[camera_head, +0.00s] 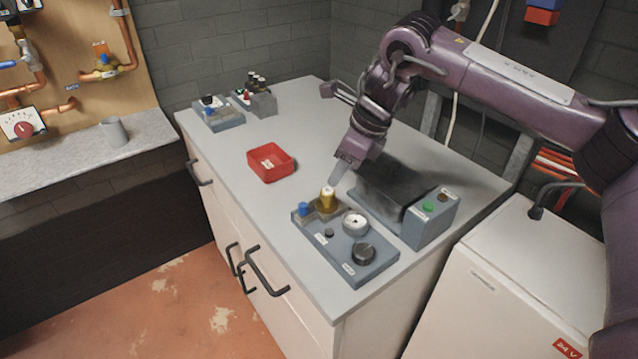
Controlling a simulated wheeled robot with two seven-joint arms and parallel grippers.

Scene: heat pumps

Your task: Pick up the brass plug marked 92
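A brass-coloured plug (327,201) with a pale top stands upright at the back of a blue-grey panel (337,262) on the worktop. Its marking is too small to read. My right gripper (338,175) reaches down from the upper right, with its fingertips just above and beside the plug's top. The fingers overlap from this angle, so I cannot tell their gap or whether they touch the plug. My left gripper is not in view.
The panel also carries a blue knob (304,209), a white round dial (355,223) and a black knob (363,254). A dark box with a green button (428,207) stands close on the right. A red tray (270,163) lies behind left. The worktop's front left is clear.

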